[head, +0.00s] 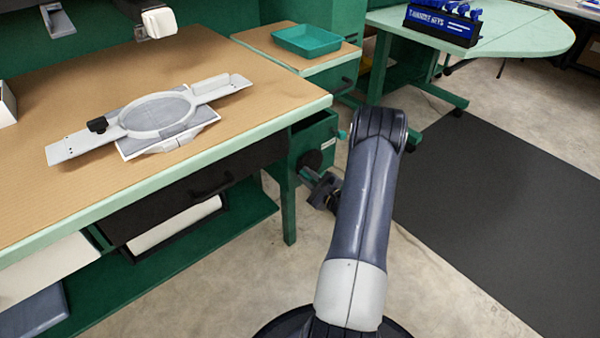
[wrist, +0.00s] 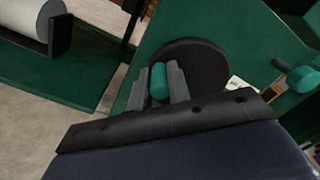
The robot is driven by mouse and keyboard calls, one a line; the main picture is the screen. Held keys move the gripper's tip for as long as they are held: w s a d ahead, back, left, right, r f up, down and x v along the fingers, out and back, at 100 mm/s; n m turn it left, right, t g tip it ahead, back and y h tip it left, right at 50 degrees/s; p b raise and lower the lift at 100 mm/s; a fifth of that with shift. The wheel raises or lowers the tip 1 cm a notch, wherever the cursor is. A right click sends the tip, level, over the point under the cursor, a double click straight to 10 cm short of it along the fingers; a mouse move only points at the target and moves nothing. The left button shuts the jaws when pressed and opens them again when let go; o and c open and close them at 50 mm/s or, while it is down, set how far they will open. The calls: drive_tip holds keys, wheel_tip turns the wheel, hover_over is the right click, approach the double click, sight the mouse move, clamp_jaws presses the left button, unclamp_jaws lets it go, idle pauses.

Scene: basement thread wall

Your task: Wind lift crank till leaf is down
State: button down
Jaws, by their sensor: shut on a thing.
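The crank's black round disc (head: 311,160) is on the green side panel below the bench's right end. In the wrist view the disc (wrist: 203,68) stands behind a teal grip (wrist: 159,81). My gripper (head: 318,186) is at the disc. Its two grey fingers (wrist: 160,84) are shut on the teal grip, one on each side. A wood-topped surface (head: 290,45) beside the bench and a pale green rounded tabletop (head: 510,35) both look level; I cannot tell which is the leaf.
A second teal knob (head: 341,134) juts from the panel, also in the wrist view (wrist: 301,79). A white hoop frame (head: 155,115) lies on the bench. A teal tray (head: 306,40) sits on the wood-topped surface. Open floor and a dark mat (head: 500,210) are at right.

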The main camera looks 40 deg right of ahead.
sight(316, 169)
idle(0.4)
drive_tip(key=d+f+b, duration=0.1)
drive_tip(key=b, duration=0.1)
drive_tip(key=d+f+b, duration=0.1)
drive_tip(key=f+b, duration=0.1)
drive_tip(key=shift+d+f, duration=0.2)
drive_tip(key=shift+f, duration=0.05)
drive_tip(key=d, duration=0.1)
drive_tip(key=d+b, duration=0.2)
drive_tip(key=shift+w+d+f, duration=0.1)
drive_tip(key=shift+w+d, duration=0.15)
drive_tip(key=shift+d, duration=0.1)
drive_tip(key=shift+d+r, duration=0.2)
drive_tip(key=c, duration=1.6)
unclamp_jaws()
drive_tip(key=shift+a, duration=0.1)
drive_tip(key=shift+o, duration=1.4)
drive_tip(key=shift+a+f, duration=0.1)
drive_tip(key=shift+f, duration=0.1)
